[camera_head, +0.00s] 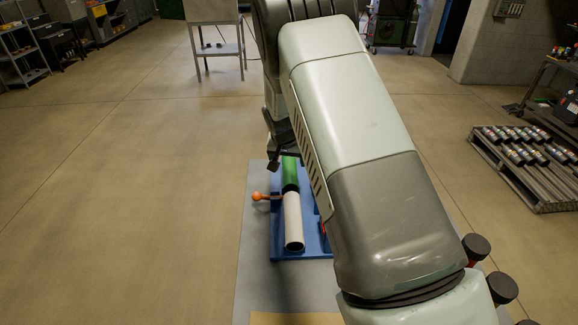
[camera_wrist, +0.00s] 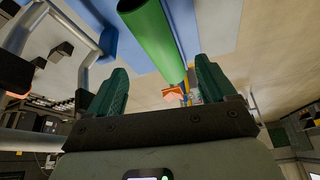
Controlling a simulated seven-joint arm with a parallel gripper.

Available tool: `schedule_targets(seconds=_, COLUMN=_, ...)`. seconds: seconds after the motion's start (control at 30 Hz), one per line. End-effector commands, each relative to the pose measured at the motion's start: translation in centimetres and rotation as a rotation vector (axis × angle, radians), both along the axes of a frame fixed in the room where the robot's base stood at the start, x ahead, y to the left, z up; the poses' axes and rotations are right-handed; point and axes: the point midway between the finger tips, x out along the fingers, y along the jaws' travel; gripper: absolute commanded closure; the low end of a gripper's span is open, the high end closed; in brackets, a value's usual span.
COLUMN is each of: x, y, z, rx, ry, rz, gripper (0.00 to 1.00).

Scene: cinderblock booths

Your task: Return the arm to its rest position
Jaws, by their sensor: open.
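My gripper (camera_wrist: 160,88) is open, with two green-padded fingers spread apart in the wrist view. A green tube (camera_wrist: 158,35) shows beyond and between the fingertips, and nothing is clamped. In the head view the dark end of my gripper (camera_head: 275,158) is beside the far end of the green tube (camera_head: 290,172), mostly hidden behind my arm. The green tube lies in line with a white tube (camera_head: 293,222) on a blue fixture (camera_head: 277,245). My pale arm reaches forward over the fixture's right side and hides part of it.
The fixture sits on a grey worktop (camera_head: 252,285); an orange ball-ended lever (camera_head: 257,196) sticks out left. A pallet (camera_head: 545,195) with several cylinders is at right. A metal stand (camera_head: 218,48) is at the back and shelving at far left. The left floor is clear.

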Motion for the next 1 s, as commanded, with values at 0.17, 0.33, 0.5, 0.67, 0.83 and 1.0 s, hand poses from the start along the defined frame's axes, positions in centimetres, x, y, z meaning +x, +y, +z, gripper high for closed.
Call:
schedule_targets(seconds=0.17, x=-1.0, y=0.2, z=2.2, rx=0.000, ry=0.000, rz=0.000, gripper=0.16)
schedule_targets(seconds=0.33, x=-1.3, y=0.2, z=2.9, rx=0.000, ry=0.001, rz=0.000, gripper=0.16)
schedule_targets(seconds=0.5, x=-1.9, y=1.0, z=6.5, rx=0.024, ry=-0.016, rz=0.004, gripper=0.16)
schedule_targets(seconds=0.67, x=-4.7, y=1.3, z=14.5, rx=0.062, ry=-0.040, rz=0.018, gripper=0.16)
schedule_targets(seconds=0.83, x=-9.3, y=-0.9, z=21.4, rx=0.064, ry=-0.046, rz=0.040, gripper=0.16)
schedule_targets(seconds=1.0, x=-15.9, y=-3.6, z=27.4, rx=0.056, ry=-0.052, rz=0.074, gripper=0.16)
